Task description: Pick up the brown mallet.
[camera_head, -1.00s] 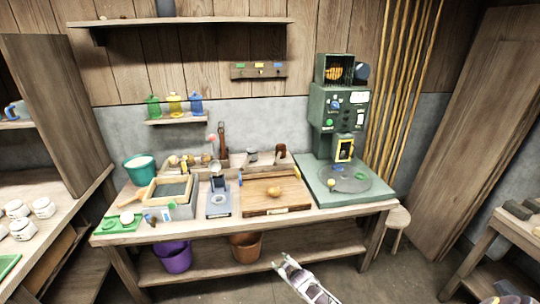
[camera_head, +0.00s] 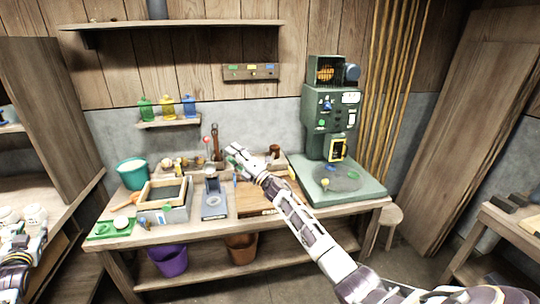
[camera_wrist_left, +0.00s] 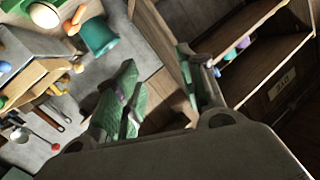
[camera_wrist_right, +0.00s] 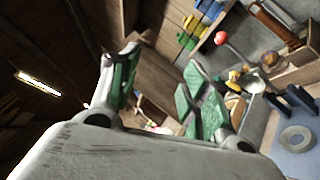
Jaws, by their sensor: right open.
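An upright brown tool (camera_head: 216,143) stands at the back of the workbench, left of my right gripper; a brown-handled tool (camera_wrist_right: 272,22) shows at the top right of the right wrist view. A second brown piece with a rounded top (camera_head: 274,150) sits at the back right of the bench. I cannot tell for sure which is the mallet. My right gripper (camera_head: 236,150) is over the back of the bench, between these two in the picture, with fingers apart and empty. My left gripper (camera_head: 16,238) is low at the left edge, fingers apart (camera_wrist_left: 160,90) and empty.
A wooden board (camera_head: 248,199) lies partly hidden under my right arm. A green machine (camera_head: 328,120) stands right. A wooden frame (camera_head: 164,190), teal bucket (camera_head: 132,176) and blue-grey stand (camera_head: 214,202) are left. A small bottle shelf (camera_head: 170,122) hangs above.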

